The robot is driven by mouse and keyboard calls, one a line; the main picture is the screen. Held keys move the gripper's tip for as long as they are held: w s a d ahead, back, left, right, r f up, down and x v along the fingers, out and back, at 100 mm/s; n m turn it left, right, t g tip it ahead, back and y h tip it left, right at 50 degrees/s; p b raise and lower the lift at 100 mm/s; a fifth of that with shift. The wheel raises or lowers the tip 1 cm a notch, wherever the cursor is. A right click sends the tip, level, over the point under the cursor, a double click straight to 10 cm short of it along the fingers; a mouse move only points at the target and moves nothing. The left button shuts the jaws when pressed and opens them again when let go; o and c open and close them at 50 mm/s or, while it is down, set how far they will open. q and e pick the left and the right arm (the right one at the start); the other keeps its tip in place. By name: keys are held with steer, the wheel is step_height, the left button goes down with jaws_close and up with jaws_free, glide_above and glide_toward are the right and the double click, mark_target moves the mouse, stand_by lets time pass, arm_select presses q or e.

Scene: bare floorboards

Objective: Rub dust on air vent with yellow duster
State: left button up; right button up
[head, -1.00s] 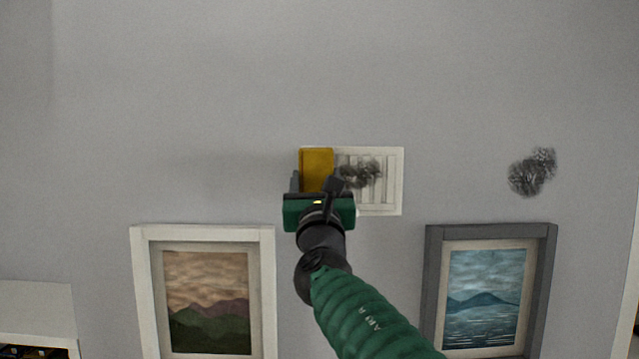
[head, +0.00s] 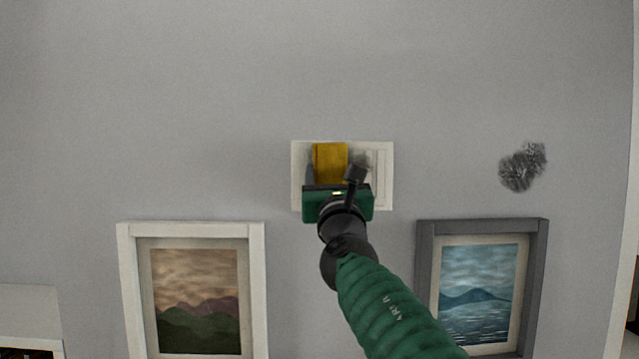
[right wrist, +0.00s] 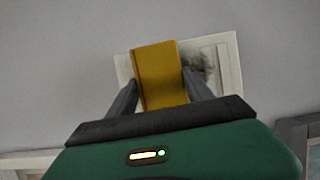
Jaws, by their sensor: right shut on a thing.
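The white air vent (head: 384,178) is on the grey wall in the middle of the head view; it also shows in the right wrist view (right wrist: 226,62). A dark dust patch (right wrist: 199,66) shows on the vent just right of the duster, partly hidden by it; a bit of it shows in the head view (head: 362,160). My right gripper (head: 333,183) is shut on the yellow duster (head: 330,163), which is in front of the vent; it also shows in the right wrist view (right wrist: 160,75). I cannot tell whether the duster touches the vent. My left gripper is not in view.
Another dark smudge (head: 522,167) is on the wall to the right. A white-framed mountain picture (head: 196,300) hangs below left, and a grey-framed seascape (head: 483,290) below right. A white shelf unit (head: 30,305) stands at lower left. The wall above the vent is bare.

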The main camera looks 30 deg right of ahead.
mark_target(365, 166)
steer(key=s+d+b, duration=0.1)
steer(key=d, duration=0.1)
steer(key=s+d+b, duration=0.1)
steer(key=d, duration=0.1)
steer(key=s+d+b, duration=0.1)
steer(key=d+b, duration=0.1)
steer(key=d, duration=0.1)
steer(key=shift+s, duration=0.4)
steer(key=shift+s+d, duration=0.1)
steer(key=shift+d, duration=0.4)
steer(key=shift+w+a+r+p, duration=0.1)
steer(key=shift+w+a+p, duration=0.4)
steer(key=shift+a+p, duration=0.05)
steer(key=shift+w+a+p, duration=0.3)
steer(key=shift+w+a, duration=0.25)
steer(key=shift+a, duration=0.4)
steer(key=shift+w+a+p, duration=0.3)
steer(key=shift+w+a, duration=0.25)
steer(key=shift+a, duration=0.35)
steer(key=shift+w+a+p, duration=0.3)
steer(key=shift+w+a, duration=0.25)
steer(key=shift+a, duration=0.4)
steer(key=shift+w+a+p, duration=0.2)
steer(key=shift+w+a, duration=0.25)
steer(key=shift+a, duration=0.25)
steer(key=shift+w+a+p, duration=0.2)
steer(key=shift+w+a, duration=0.25)
steer(key=shift+a, duration=0.25)
steer(key=shift+w+a, duration=0.3)
steer(key=shift+a, duration=0.2)
